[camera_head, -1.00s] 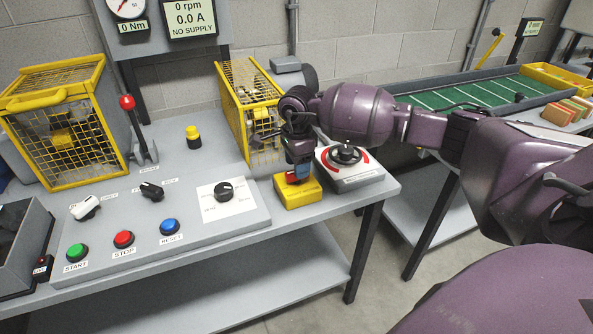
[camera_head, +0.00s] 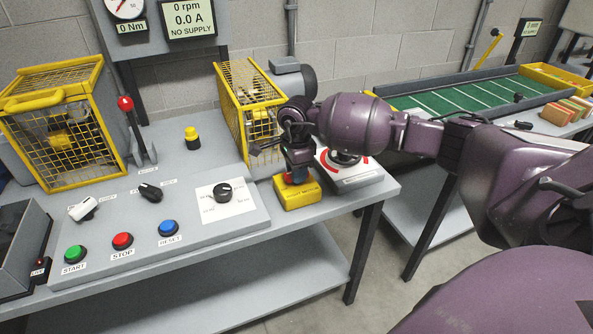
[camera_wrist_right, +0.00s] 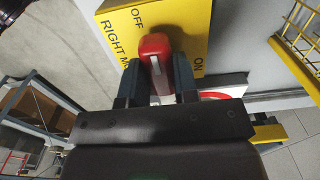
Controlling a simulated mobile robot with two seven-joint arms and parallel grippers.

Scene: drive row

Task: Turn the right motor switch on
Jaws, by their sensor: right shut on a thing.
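The right motor switch is a yellow box (camera_head: 298,195) at the right front corner of the near bench. In the right wrist view its yellow face (camera_wrist_right: 190,22) carries the words OFF, ON and RIGHT M, the rest being covered. Its red handle (camera_wrist_right: 156,48) stands up from the face, near OFF. My right gripper (camera_head: 297,175) is over the box from above, and in the wrist view its two fingers (camera_wrist_right: 159,85) are shut on the red handle, one on each side. My left gripper is not in view.
A white unit with a black knob and red scale (camera_head: 350,180) stands just right of the switch. A yellow mesh guard (camera_head: 232,110) is close behind. A control panel with START (camera_head: 75,253), STOP and RESET buttons lies left. The display (camera_head: 188,17) reads NO SUPPLY.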

